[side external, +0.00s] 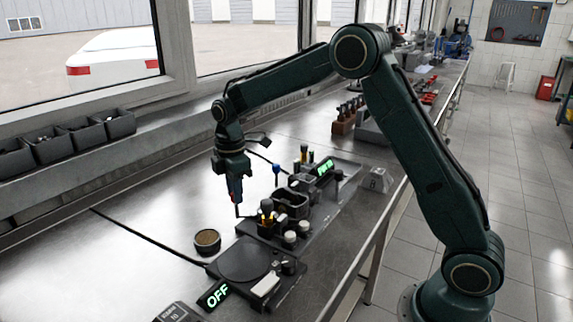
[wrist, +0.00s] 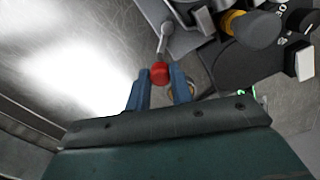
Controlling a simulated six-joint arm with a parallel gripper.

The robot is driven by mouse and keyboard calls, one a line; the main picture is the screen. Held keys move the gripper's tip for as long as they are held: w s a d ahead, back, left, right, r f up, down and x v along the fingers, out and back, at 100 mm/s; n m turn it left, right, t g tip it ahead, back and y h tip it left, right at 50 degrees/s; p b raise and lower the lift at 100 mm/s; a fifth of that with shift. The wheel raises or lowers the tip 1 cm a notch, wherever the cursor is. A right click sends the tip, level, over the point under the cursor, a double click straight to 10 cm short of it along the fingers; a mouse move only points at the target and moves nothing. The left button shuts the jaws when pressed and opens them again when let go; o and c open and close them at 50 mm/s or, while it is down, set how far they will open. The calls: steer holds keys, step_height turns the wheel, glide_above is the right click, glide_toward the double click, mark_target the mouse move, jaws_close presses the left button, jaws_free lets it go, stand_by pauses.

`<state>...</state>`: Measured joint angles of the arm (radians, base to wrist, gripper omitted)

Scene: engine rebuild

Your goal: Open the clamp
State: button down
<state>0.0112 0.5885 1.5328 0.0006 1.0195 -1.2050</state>
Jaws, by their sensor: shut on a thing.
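My gripper (wrist: 159,78) shows in the wrist view with its two blue fingers on either side of a red ball knob (wrist: 160,71). It is shut on this knob. The knob sits on the end of a thin grey clamp lever (wrist: 164,40), which runs up to a grey fixture (wrist: 190,30). In the side view my gripper (side external: 237,200) points down at the left edge of the dark fixture base (side external: 262,238). The knob is mostly hidden by the fingers there, and the clamp's body is too small to make out.
A round dark plate (side external: 245,260) with a green "OFF" display (side external: 214,295) lies in front. A small round cup (side external: 207,242) stands left of it. A blue-topped pin (side external: 276,168) and a dark bin (side external: 291,203) stand close behind my gripper.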

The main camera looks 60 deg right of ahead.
steer(key=c, duration=1.2)
jaws_free()
steer(key=shift+c, duration=0.2)
steer(key=shift+r, duration=0.1)
step_height(320, 180, up, 14)
